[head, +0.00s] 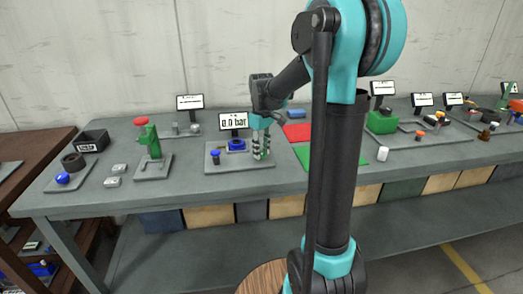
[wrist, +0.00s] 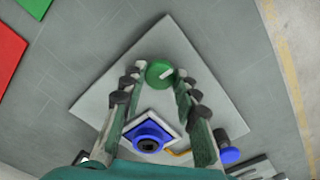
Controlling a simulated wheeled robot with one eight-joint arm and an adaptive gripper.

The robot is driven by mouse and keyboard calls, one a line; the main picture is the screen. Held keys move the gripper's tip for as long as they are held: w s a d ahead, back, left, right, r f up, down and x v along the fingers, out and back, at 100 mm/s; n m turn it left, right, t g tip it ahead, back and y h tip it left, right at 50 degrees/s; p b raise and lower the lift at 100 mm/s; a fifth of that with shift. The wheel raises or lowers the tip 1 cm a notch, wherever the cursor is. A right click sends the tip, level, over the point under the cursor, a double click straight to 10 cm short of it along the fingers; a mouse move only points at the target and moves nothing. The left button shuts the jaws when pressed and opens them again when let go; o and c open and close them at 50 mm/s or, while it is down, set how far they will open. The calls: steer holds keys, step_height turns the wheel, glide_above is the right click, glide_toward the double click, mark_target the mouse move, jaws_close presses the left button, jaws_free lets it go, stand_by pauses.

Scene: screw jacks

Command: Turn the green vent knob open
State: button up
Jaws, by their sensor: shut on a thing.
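The green vent knob (wrist: 159,73) is round with a pale pointer line slanting up to the right in the wrist view. It sits near a corner of a grey base plate (wrist: 168,33). My gripper (wrist: 160,78) points down over the plate, its two fingers shut on the knob from both sides. In the head view my gripper (head: 261,153) stands at the right part of the plate (head: 226,163), and its fingers mostly hide the knob. A display (head: 233,121) behind the plate reads 0.0 bar.
On the same plate are a blue ring-shaped part (wrist: 148,138) and a blue-capped post (wrist: 229,155). A red mat (head: 297,132) and a green mat (head: 345,155) lie to the right. A green screw jack (head: 148,142) with a red top stands to the left.

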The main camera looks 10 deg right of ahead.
mark_target(261, 153)
steer(key=shift+n, duration=0.3)
steer(key=o, duration=1.2)
steer(key=shift+c, duration=0.2)
step_height(261, 153, up, 12)
